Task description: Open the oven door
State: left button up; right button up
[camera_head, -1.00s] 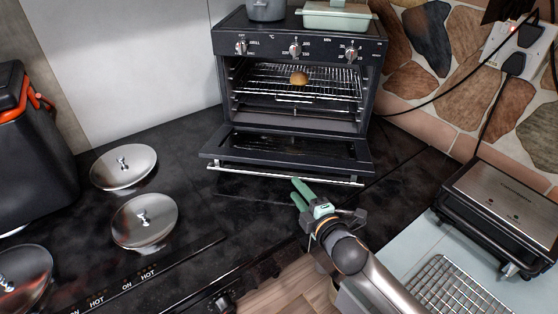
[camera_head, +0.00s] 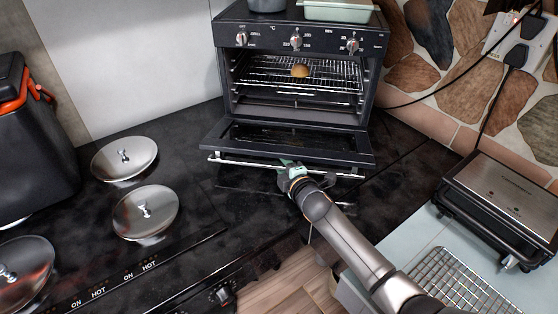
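The small black oven (camera_head: 297,70) stands at the back of the dark counter. Its door (camera_head: 262,140) is folded down and tilts out toward me, with a silver handle bar (camera_head: 235,162) along its front edge. A round brown bun (camera_head: 300,71) rests on the wire rack inside. My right gripper (camera_head: 288,164), with green fingers, is at the middle of the handle bar. Its wrist hides most of the fingers, so I cannot tell if they are open or touch the bar. My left gripper is not in view.
A pot (camera_head: 266,5) and a pale green dish (camera_head: 337,10) sit on top of the oven. Silver lids (camera_head: 124,158) cover hot plates at the left. A black grill (camera_head: 500,205) and a wire rack (camera_head: 460,284) are at the right. A black cable crosses near the wall.

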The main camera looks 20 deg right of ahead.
jog(key=shift+w, duration=0.1)
jog(key=shift+c, duration=0.3)
grip_shut()
dwell(1.1)
